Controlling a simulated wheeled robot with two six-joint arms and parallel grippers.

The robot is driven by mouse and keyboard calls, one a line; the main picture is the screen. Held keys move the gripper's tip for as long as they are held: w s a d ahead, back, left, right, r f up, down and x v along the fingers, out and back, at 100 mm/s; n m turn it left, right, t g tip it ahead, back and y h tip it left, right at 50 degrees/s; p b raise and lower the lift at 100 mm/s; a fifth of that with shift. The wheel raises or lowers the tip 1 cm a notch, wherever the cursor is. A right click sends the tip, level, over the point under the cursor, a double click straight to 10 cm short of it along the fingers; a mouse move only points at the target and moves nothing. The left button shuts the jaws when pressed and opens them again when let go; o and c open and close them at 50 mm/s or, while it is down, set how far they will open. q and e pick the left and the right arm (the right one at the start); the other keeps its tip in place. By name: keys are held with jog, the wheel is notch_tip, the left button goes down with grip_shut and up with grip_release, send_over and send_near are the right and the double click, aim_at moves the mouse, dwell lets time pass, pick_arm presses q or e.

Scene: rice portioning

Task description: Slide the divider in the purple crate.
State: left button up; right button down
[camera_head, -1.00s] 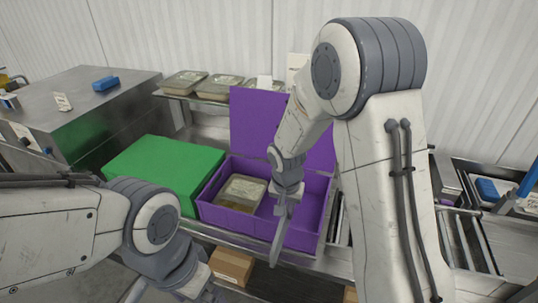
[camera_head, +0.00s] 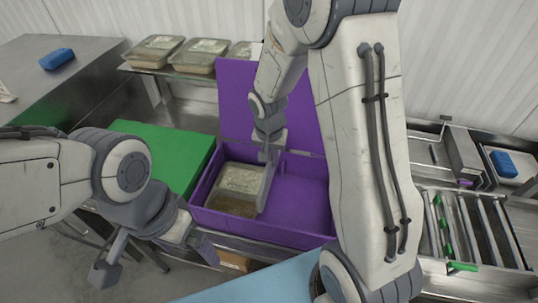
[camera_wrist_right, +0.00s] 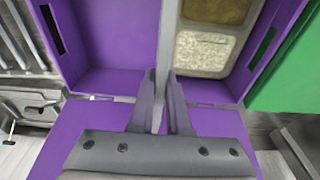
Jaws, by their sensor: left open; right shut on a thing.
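The purple crate (camera_head: 262,231) stands in the middle of the head view, its lid (camera_head: 237,105) raised at the back. A clear-topped food tray (camera_head: 240,180) with two compartments lies in its left part. The grey divider (camera_head: 266,189) is a thin upright plate inside the crate, along the tray's right side. My right gripper (camera_head: 267,152) is shut on the divider's back end. In the right wrist view the divider (camera_wrist_right: 164,45) runs out from between the fingers, beside the tray (camera_wrist_right: 205,50). My left gripper (camera_head: 152,258) is open and empty, in front and left of the crate.
A closed green crate (camera_head: 165,150) stands left of the purple one. Several food trays (camera_head: 196,54) sit on a shelf behind. Rollers (camera_head: 470,228) lie at right. The purple crate's right part (camera_wrist_right: 110,40) is empty.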

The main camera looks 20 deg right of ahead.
jog(key=shift+w+f+b, duration=0.1)
jog(key=shift+f+b, duration=0.45)
jog(key=shift+f, duration=0.4)
notch_tip(320, 180, down, 6)
jog(key=b, duration=0.4)
jog(key=shift+b, duration=0.35)
notch_tip(320, 180, down, 5)
jog(key=b, duration=0.4)
jog(key=shift+r+b, duration=0.1)
jog(key=shift+b, duration=0.2)
jog(key=shift+s+a, duration=0.1)
jog(key=shift+s, duration=0.1)
jog(key=shift+f+b, duration=0.6)
jog(key=shift+b, duration=0.45)
dwell(0.5)
jog(key=c, duration=0.8)
grip_release()
jog(key=shift+o, duration=0.2)
